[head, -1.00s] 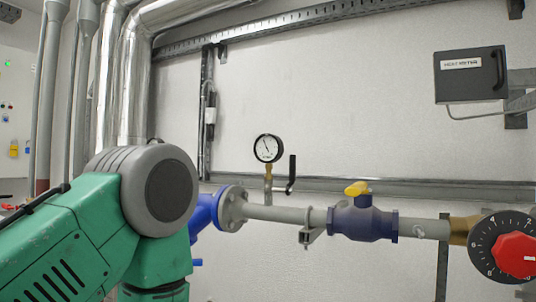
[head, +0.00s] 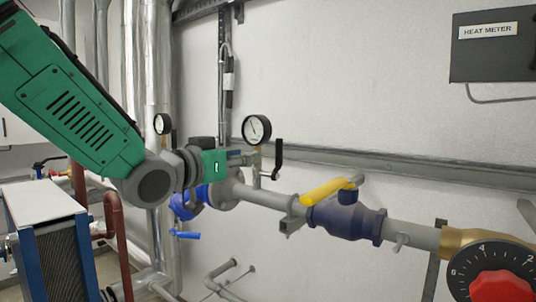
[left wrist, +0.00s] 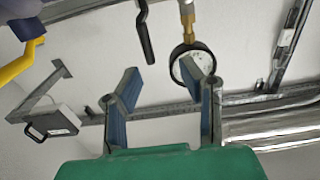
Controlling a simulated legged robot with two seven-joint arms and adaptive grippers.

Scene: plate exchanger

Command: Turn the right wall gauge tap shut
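The right wall gauge (head: 257,130) has a white dial and a brass stem on the grey pipe. Its tap has a black lever (head: 278,154) that stands upright just right of the stem. My left gripper (head: 240,158) is just left of the stem, below the dial, pointing right toward the lever. In the left wrist view my left gripper (left wrist: 168,88) is open and empty. There the picture is upside down, with the gauge (left wrist: 193,65) near one finger and the black lever (left wrist: 145,32) beyond the fingertips. Contact is not visible. My right gripper is out of view.
A blue valve (head: 348,218) with a yellow lever (head: 328,190) sits on the pipe to the right. A red dial knob (head: 503,288) is at lower right. A second gauge (head: 162,124) is behind my arm. A plate exchanger (head: 45,240) stands lower left.

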